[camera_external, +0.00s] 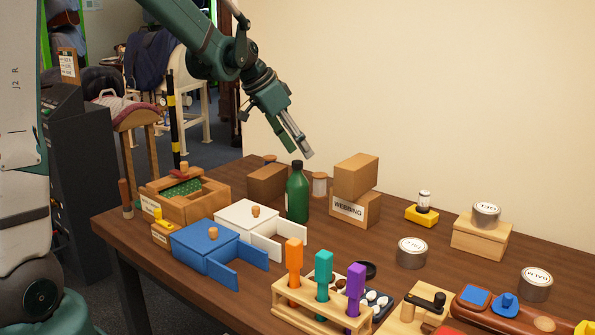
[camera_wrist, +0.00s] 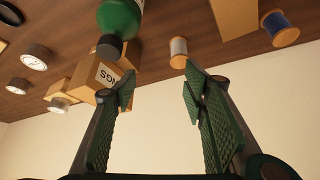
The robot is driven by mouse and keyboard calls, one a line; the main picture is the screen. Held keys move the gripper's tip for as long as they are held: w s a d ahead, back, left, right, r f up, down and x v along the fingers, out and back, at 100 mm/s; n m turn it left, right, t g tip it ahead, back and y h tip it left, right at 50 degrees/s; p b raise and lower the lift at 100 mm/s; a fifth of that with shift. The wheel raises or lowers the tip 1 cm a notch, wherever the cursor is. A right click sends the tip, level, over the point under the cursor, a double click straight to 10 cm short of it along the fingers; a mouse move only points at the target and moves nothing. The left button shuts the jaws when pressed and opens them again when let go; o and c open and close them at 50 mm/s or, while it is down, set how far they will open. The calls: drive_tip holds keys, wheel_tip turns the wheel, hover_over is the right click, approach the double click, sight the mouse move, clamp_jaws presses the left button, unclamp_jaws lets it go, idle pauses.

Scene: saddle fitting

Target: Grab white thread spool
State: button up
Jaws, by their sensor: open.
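The white thread spool (camera_external: 319,186) stands on the table between the green bottle and the box labelled WEBBING, partly hidden by both. In the wrist view the spool (camera_wrist: 179,50) shows pale thread between wooden ends, beyond and between the fingertips. My gripper (camera_external: 305,148) is above the bottle, tilted down to the right, apart from the spool. In the wrist view my gripper (camera_wrist: 160,84) has its fingers spread with nothing between them.
The green bottle (camera_external: 298,194) stands close to the spool. Stacked cardboard boxes (camera_external: 357,180) stand right of it, another box (camera_external: 267,182) left. A blue spool (camera_wrist: 282,30) shows in the wrist view. Blue (camera_external: 205,245) and white (camera_external: 247,218) open-doored boxes stand nearer the front.

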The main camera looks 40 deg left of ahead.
drive_tip(key=m+b, duration=0.1)
drive_tip(key=b, duration=0.1)
approach(316, 175)
drive_tip(key=shift+h, duration=0.3)
drive_tip(key=x, duration=0.2)
drive_tip(key=a+x, duration=0.1)
drive_tip(key=x, duration=0.1)
drive_tip(key=shift+d+f, duration=0.1)
drive_tip(key=shift+f, duration=0.2)
drive_tip(key=shift+x, duration=1.35)
drive_tip(key=shift+w+d+b, duration=0.1)
drive_tip(key=shift+b, duration=0.2)
drive_tip(key=shift+b+x, duration=0.8)
drive_tip(key=shift+x, duration=1.7)
drive_tip(key=shift+d, duration=0.15)
drive_tip(key=shift+c, duration=0.5)
drive_tip(key=shift+r, duration=0.1)
drive_tip(key=c, duration=0.8)
